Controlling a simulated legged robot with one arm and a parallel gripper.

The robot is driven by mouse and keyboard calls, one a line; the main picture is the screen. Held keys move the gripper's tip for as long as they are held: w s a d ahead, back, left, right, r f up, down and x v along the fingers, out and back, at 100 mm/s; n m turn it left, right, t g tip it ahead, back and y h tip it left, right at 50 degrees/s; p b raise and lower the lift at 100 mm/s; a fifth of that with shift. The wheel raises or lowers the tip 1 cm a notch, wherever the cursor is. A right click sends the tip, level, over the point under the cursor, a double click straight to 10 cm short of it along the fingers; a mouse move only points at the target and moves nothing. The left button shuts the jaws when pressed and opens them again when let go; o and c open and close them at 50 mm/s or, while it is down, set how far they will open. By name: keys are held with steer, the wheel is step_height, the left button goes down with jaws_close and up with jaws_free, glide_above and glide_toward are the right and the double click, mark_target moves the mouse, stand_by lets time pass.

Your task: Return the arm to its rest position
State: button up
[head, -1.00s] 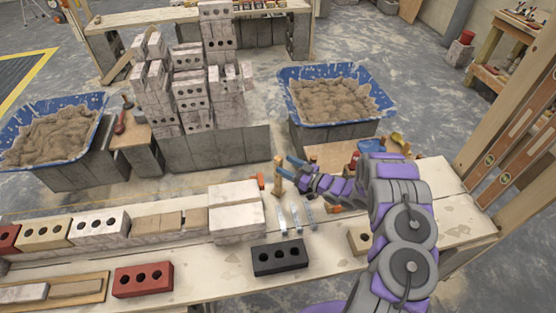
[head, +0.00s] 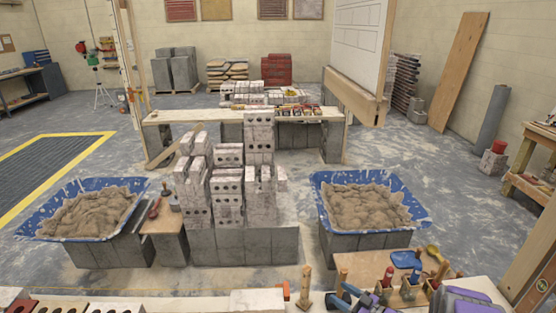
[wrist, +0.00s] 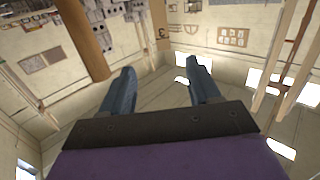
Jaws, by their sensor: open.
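My gripper (head: 341,295) shows at the bottom edge of the head view, right of centre, just above the front workbench. Its two blue fingers are parted in the wrist view (wrist: 160,75), with nothing between them. Part of my purple and grey arm shows at the bottom right of the head view; the rest is out of frame. The wrist view looks past the fingers at walls and bright windows, strongly tilted.
Blue mortar tubs stand on grey blocks at left (head: 40,228) and right (head: 417,221). Stacked perforated bricks (head: 228,186) stand between them. A wooden post (head: 305,288) and a tool holder (head: 408,293) are near my gripper. Open floor lies beyond.

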steer(key=w+d+r+m+g+h, duration=0.2)
steer(key=w+d+r+h, duration=0.45)
steer(key=d+h, duration=0.4)
steer(key=s+d+r+m+g+h, duration=0.1)
steer(key=s+r+m+g+h, duration=0.2)
steer(key=r, duration=0.4)
steer(key=s+d+r+m+h, duration=0.1)
steer(key=s+d+r+h, duration=0.15)
steer(key=s+r, duration=0.35)
steer(key=s+a+r+m+g+y, duration=0.1)
steer(key=s+a+r+g, duration=0.2)
steer(key=s+a, duration=0.5)
steer(key=s+a+r+m+g+y, duration=0.1)
steer(key=s+a+r+g, duration=0.2)
steer(key=s+a, duration=0.6)
steer(key=s+a+r+m+g+y, duration=0.1)
steer(key=s+a, duration=0.7)
steer(key=s, duration=1.4)
step_height(320, 180, up, 2)
steer(key=shift+s+a+r+g+y, duration=0.15)
steer(key=shift+s+g+y, duration=0.3)
steer(key=shift+g, duration=0.75)
steer(key=shift+w, duration=0.1)
